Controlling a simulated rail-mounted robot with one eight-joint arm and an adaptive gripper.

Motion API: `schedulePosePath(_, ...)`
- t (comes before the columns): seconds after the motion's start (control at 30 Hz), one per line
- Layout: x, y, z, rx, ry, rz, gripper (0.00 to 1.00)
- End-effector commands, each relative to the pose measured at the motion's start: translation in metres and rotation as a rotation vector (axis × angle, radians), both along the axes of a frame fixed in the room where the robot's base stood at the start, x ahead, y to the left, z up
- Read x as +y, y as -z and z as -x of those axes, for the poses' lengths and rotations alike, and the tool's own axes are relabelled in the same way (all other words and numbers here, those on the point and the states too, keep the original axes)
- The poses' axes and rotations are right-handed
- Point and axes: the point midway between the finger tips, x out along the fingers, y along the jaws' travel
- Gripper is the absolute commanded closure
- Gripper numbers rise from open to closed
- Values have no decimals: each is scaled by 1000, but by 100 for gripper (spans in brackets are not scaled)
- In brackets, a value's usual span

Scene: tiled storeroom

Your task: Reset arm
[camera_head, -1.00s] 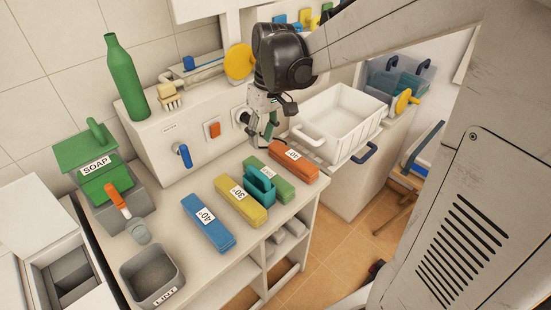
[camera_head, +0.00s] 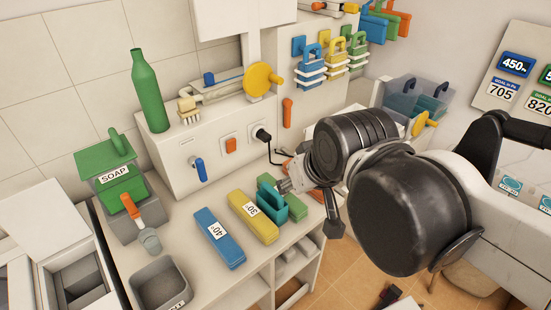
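My gripper (camera_head: 287,186) is over the right part of the counter, its tip pointing left beside the teal handled piece (camera_head: 268,200). I cannot tell whether the two touch, or whether the fingers are open or shut. My thick dark arm joints fill the middle right and hide most of the gripper. A black plug with a cable (camera_head: 262,135) sits at the wall-side outlet, apart from the gripper.
On the counter lie a blue "40" block (camera_head: 219,239), a yellow "30" block (camera_head: 253,216) and a partly hidden green block (camera_head: 298,207). A soap box (camera_head: 118,188), lint bin (camera_head: 160,285) and green bottle (camera_head: 148,92) stand left. Tagged locks (camera_head: 310,66) hang behind.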

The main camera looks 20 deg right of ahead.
Motion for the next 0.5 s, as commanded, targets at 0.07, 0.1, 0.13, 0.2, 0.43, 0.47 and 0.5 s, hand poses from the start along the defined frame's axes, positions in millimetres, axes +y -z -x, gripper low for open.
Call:
schedulePosePath(0.07, 0, 1, 4, -19, 5, -1, 74)
schedulePosePath(0.1, 0, 1, 6, -25, 7, -2, 74)
schedulePosePath(0.13, 1, 2, 6, -28, 9, -3, 74)
schedulePosePath(0.2, 1, 2, 7, -32, 11, -4, 74)
schedulePosePath(0.43, 1, 2, 6, -32, 11, -4, 74)
schedulePosePath(0.47, 1, 2, 6, -32, 11, -4, 74)
schedulePosePath(0.5, 1, 4, 6, -31, 11, -4, 74)
